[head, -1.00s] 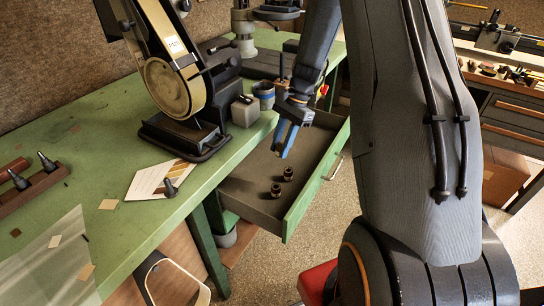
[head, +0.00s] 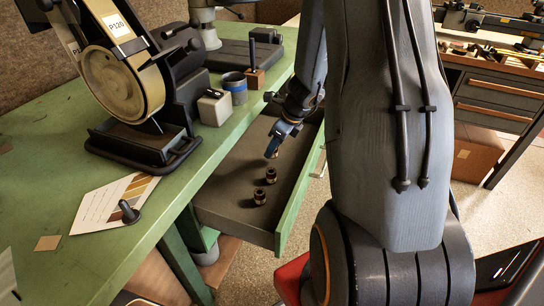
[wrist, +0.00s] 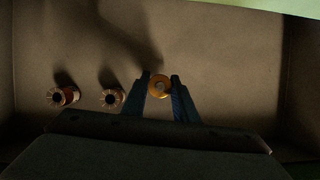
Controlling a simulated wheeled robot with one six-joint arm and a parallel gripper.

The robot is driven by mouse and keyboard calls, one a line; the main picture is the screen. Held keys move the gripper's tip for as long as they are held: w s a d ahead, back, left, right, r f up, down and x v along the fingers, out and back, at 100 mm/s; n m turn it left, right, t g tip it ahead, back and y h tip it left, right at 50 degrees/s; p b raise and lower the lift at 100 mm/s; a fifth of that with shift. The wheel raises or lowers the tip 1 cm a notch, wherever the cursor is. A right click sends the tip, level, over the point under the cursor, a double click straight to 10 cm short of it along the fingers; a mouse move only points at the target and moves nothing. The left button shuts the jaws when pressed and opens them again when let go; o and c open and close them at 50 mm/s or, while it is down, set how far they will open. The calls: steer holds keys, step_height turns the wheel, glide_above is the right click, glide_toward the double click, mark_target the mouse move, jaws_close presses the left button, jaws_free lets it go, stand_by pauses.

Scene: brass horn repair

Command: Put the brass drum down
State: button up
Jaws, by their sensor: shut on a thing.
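My gripper (head: 274,146) is inside the open drawer (head: 230,210) under the green bench. In the wrist view, my gripper (wrist: 160,92) is shut on a small round brass drum (wrist: 159,84), seen end-on between the blue fingertips. In the head view the drum is mostly hidden by the fingers. I cannot tell whether it touches the drawer floor. Two similar dark-and-copper drums stand apart on the drawer floor: a nearer one (head: 260,196) and a farther one (head: 271,175). In the wrist view they lie left of my gripper, in a row with it.
The drawer front (head: 300,190) bounds the space on the right. The green bench (head: 60,130) lies left, carrying a belt sander (head: 125,80), a grey block (head: 214,107), a blue cup (head: 235,88) and a card (head: 105,205). The drawer floor near the front is clear.

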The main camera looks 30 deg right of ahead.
steer(key=shift+f+b, duration=0.35)
steer(key=shift+f, duration=1.3)
steer(key=shift+f, duration=0.1)
steer(key=shift+f, duration=0.1)
steer(key=o, duration=1.1)
steer(key=shift+o, duration=0.2)
